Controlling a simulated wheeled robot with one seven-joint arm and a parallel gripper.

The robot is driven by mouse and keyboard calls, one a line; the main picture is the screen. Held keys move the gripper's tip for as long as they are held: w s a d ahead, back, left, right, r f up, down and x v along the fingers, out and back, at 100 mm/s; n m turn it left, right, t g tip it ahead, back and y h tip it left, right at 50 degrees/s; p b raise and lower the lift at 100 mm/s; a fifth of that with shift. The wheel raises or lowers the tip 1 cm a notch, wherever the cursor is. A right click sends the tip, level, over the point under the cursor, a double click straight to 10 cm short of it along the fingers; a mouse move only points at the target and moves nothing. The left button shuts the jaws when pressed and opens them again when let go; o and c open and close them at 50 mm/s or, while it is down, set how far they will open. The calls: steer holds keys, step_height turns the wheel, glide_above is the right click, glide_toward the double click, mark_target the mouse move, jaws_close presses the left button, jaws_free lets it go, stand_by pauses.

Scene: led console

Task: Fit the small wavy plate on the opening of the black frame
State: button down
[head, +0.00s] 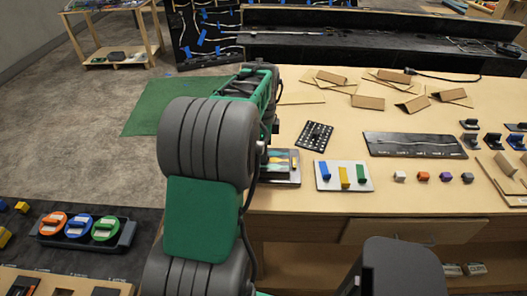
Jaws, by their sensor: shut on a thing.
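My arm rises through the left middle of the head view, and its large grey and green links cover what lies behind them. My gripper's fingers and anything between them are hidden behind the arm. A flat grey-edged console (294,179) lies on the table just right of the arm. Its top shows dark areas with teal and yellow patches, and its left part is hidden. I cannot make out the small wavy plate or the frame's opening for certain.
A black perforated plate (314,135), a light board (323,182) with blue, yellow and green blocks, and a long black panel (413,145) lie to the right. Several small coloured blocks line the front. Folded cardboard pieces (411,104) lie at the back. Bare table shows between them.

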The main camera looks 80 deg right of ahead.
steer(key=shift+f+b, duration=0.65)
steer(key=shift+f, duration=0.5)
stand_by(1.0)
steer(key=c, duration=1.3)
jaws_free()
steer(key=shift+c, duration=0.2)
steer(key=shift+r, duration=0.1)
step_height(320, 180, up, 8)
steer(key=shift+f+b, duration=0.15)
steer(key=shift+b, duration=0.4)
